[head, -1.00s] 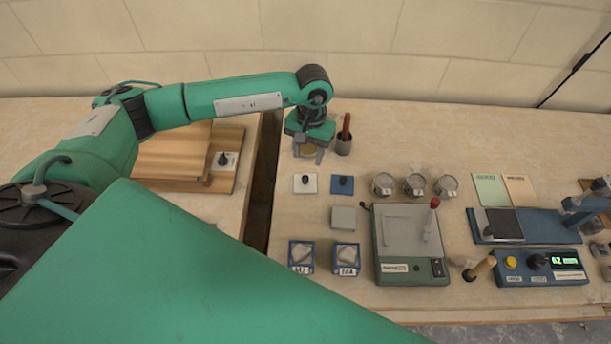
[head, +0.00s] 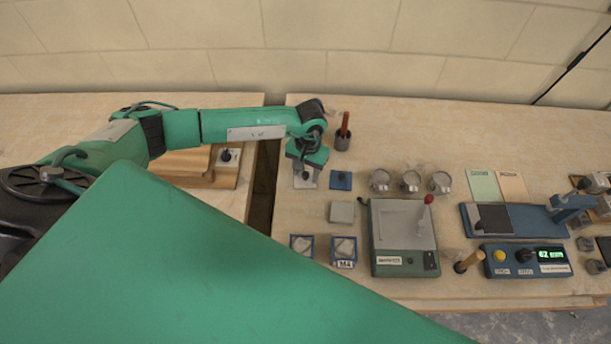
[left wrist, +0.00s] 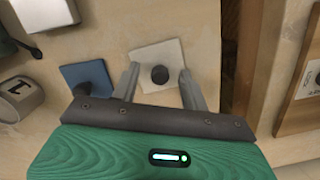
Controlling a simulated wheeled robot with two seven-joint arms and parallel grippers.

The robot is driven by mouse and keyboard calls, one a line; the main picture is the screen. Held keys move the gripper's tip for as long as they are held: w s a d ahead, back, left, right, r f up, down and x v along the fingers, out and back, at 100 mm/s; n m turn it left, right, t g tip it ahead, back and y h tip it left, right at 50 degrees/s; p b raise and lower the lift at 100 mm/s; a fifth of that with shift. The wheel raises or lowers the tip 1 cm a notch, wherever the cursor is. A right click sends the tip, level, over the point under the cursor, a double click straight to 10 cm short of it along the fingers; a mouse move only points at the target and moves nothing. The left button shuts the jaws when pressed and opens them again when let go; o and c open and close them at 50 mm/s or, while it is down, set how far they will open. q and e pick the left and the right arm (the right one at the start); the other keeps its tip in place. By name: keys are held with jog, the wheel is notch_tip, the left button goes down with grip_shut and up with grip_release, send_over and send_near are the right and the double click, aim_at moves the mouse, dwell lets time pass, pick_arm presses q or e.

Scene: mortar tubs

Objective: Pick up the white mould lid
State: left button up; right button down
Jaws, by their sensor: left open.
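The white mould lid (head: 305,181) is a flat square with a black knob, lying on the right-hand table. In the left wrist view the white mould lid (left wrist: 155,57) shows its knob between my open fingers. My left gripper (head: 305,172) is over the lid in the head view and hides much of it. In the left wrist view my left gripper (left wrist: 158,80) is open, with a finger on each side of the knob and nothing held. I cannot tell how high the fingertips are above the lid. My right gripper is not in view.
A blue lid (head: 341,180) lies close to the right of the white one. A pot with a red-brown handle (head: 343,136) stands behind. Metal cups (head: 410,180), a grey block (head: 342,212) and blue moulds (head: 343,250) stand nearby. A gap (head: 263,180) separates the two tables.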

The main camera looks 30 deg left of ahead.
pick_arm(q)
grip_shut()
jog(key=shift+r, duration=0.15)
